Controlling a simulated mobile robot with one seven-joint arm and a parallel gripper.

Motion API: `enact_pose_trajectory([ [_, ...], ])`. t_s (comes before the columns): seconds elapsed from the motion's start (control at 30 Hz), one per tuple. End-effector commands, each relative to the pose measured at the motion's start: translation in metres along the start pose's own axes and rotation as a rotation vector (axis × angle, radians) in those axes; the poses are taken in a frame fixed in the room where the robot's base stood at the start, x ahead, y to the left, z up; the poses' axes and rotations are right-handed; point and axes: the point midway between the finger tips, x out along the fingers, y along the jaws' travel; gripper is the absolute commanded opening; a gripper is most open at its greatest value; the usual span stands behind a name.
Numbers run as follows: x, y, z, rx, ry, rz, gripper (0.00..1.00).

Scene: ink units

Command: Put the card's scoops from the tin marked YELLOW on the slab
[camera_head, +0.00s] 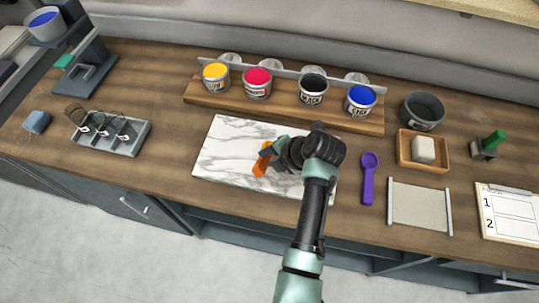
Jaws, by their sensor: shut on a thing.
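The tin with yellow contents (215,78) stands open at the left of a wooden rack; its label is too small to read. The white marble slab (225,143) lies in the middle of the counter; its visible part is bare of pigment. My gripper (271,151) is over the slab, shut on an orange tool (262,161). The tool slants down to the left; its upper part is hidden, and I cannot tell whether it touches the slab. A purple scoop (369,178) lies right of the slab. The card (510,215) at the right edge shows rows 1 and 2, unreadable and partly cut off.
Red (257,83), black (313,90) and blue (360,100) tins share the rack (285,108). To the right are a dark bowl (422,112), a wooden tray (404,160) with a pale block and a grey mat (420,208). A grey tray (122,146) holding glassware stands left.

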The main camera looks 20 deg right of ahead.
Motion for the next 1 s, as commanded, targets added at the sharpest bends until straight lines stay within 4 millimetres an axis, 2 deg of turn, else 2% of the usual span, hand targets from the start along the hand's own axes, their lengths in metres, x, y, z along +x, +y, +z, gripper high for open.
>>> enact_pose_trajectory([
  [1.0, 0.0084, -0.0059, 0.0001, 0.000, 0.000, 0.000, 0.00],
])
